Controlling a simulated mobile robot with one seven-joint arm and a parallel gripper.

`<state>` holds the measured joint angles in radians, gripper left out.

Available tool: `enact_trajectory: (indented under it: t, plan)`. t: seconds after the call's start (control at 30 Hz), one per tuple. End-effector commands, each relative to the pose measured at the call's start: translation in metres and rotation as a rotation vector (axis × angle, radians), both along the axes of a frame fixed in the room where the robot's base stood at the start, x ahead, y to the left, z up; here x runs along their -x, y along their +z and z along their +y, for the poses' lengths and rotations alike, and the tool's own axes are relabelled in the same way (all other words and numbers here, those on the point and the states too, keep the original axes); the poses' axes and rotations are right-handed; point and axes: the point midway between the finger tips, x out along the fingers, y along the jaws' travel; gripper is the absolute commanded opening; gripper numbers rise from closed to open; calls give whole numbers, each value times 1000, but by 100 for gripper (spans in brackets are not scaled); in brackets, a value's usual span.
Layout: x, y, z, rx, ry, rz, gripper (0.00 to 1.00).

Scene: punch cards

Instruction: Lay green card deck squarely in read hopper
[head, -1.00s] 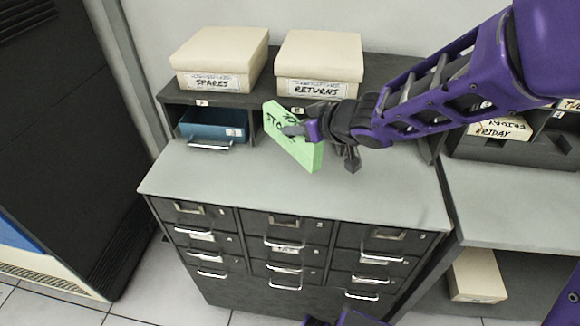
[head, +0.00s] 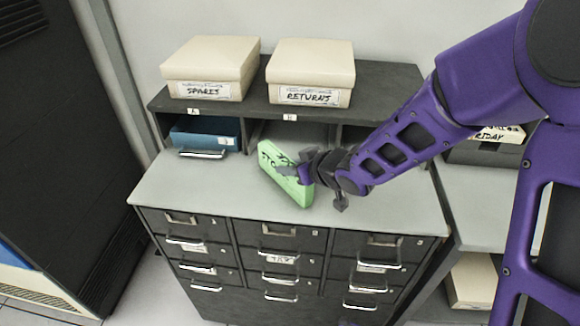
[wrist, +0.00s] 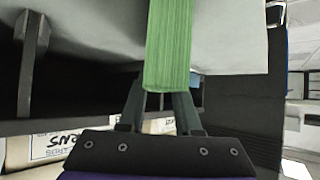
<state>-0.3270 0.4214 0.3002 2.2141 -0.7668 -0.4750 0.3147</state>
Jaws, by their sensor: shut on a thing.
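The green card deck (head: 285,175) shows in the head view over the middle of the grey cabinet top, with dark handwriting on its face. It is tilted. My gripper (head: 302,174) is shut on its right side. In the wrist view the deck (wrist: 170,45) runs up from between the two fingers (wrist: 160,105) of my gripper, its striped card edges facing the camera. I cannot tell whether its lower corner touches the cabinet top. No read hopper can be made out in these views.
The cabinet top (head: 180,190) is clear around the deck. Behind it is a shelf with cubbies; the left one holds a blue drawer (head: 205,133). Boxes marked SPARES (head: 210,68) and RETURNS (head: 310,72) stand on the shelf. A dark cabinet (head: 60,150) stands at left.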

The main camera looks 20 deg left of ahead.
Motion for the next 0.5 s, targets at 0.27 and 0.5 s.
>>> enact_trajectory:
  t: [0.27, 0.5]
  plan:
    - [0, -3, 0, 0, 0, 0, 59]
    - [0, -3, 0, 1, 0, 0, 62]
